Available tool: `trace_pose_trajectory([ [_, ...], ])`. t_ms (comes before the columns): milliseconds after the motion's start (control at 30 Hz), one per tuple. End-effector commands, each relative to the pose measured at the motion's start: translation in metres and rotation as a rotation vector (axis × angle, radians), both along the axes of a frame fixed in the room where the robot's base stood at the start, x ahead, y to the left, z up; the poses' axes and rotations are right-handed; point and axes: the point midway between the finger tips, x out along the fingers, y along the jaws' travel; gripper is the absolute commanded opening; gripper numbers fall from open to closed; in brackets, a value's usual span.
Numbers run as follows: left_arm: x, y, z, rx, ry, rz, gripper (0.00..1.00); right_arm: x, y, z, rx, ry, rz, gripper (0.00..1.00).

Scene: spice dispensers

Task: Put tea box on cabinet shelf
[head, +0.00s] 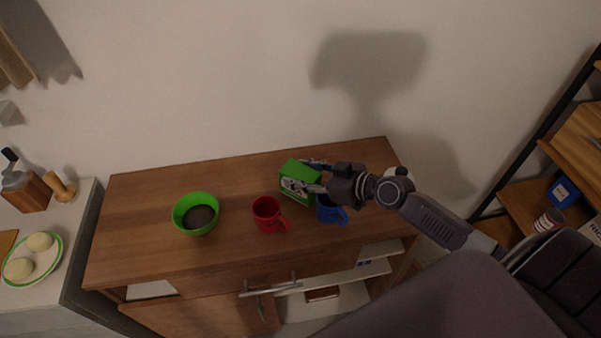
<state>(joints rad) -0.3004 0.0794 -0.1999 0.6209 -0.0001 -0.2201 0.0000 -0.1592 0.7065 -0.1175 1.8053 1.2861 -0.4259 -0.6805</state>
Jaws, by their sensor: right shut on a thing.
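The green tea box (298,171) is at the middle right of the wooden cabinet's top (150,190). My right gripper (313,177) reaches in from the right and is shut on the tea box, with its fingers on either side. I cannot tell whether the box touches the cabinet top or is held just above it. Below, the cabinet front shows an open door (200,315) and white interior parts, with a brown item (322,294) inside. My left gripper does not show.
A red mug (266,212) and a blue mug (328,212) stand close to the tea box. A green bowl (196,213) with dark contents stands to the left. A counter with a plate (52,264) is at far left; a shelf rack (515,200) is at right.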

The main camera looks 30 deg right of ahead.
Motion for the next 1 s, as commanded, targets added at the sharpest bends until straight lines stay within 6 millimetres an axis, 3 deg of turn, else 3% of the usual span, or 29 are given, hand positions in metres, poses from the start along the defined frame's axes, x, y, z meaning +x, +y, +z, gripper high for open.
trace_pose_trajectory([
  [133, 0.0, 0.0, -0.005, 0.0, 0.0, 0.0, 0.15, 0.001, 0.0, -0.003, -0.001, -0.003, 0.0, 0.12],
  [167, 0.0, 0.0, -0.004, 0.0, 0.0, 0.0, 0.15, 0.0, 0.0, -0.002, -0.001, 0.0, 0.0, 0.46],
  [300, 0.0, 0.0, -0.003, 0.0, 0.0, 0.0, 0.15, 0.0, 0.0, -0.002, -0.001, 0.0, 0.0, 0.6],
  [667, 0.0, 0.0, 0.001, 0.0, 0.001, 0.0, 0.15, 0.0, 0.0, 0.002, 0.0, 0.0, 0.0, 0.6],
  [1000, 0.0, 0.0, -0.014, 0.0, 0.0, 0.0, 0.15, -0.036, -0.021, 0.013, -0.003, 0.003, 0.0, 0.6],
])
